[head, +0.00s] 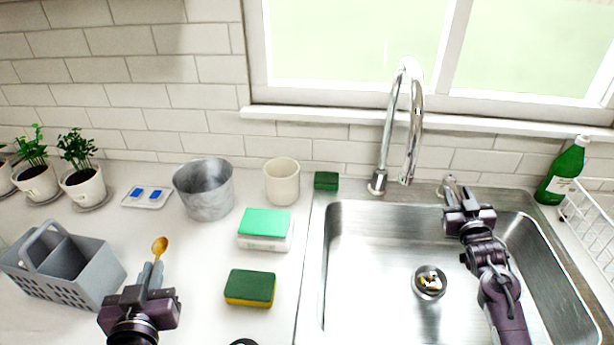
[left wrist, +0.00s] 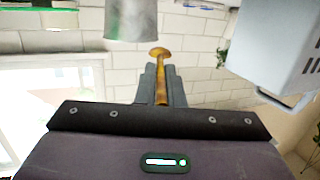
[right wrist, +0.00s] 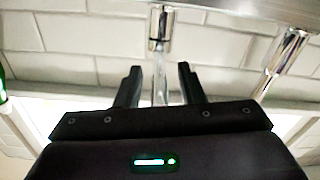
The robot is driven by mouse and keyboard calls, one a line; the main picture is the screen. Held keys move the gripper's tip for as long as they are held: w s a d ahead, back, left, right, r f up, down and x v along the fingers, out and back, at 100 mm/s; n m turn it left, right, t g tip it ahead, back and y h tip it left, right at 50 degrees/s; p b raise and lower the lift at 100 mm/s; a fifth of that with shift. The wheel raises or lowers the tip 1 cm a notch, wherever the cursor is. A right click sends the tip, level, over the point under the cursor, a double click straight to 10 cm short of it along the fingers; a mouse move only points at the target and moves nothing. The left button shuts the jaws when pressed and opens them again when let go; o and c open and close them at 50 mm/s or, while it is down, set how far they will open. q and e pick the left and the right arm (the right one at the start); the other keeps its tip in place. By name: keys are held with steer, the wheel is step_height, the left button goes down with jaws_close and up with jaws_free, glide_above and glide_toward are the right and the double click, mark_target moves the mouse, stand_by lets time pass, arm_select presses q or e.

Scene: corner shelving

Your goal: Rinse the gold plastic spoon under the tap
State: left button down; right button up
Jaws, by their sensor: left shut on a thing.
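The gold spoon (head: 160,247) is held upright, bowl up, above the left counter; it also shows in the left wrist view (left wrist: 161,75). My left gripper (head: 151,275) is shut on its handle. The chrome tap (head: 390,125) stands behind the sink (head: 375,270), its spout arching over the basin's back edge. No water shows under the spout in the head view. My right gripper (right wrist: 160,80) is open at the tap handle (right wrist: 159,30), whose lever appears between the fingers without clear contact. In the head view the handle (head: 449,183) is partly hidden by this gripper.
A grey caddy (head: 65,265), a metal pot (head: 204,188), a cream cup (head: 282,181) and several sponges, one (head: 250,287) green and yellow, stand on the left counter. A green bottle (head: 563,173) and a white rack (head: 590,225) are right of the sink.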

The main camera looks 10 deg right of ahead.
steer(key=shift+w, duration=0.1)
jaws_close()
steer(key=shift+d, duration=0.1)
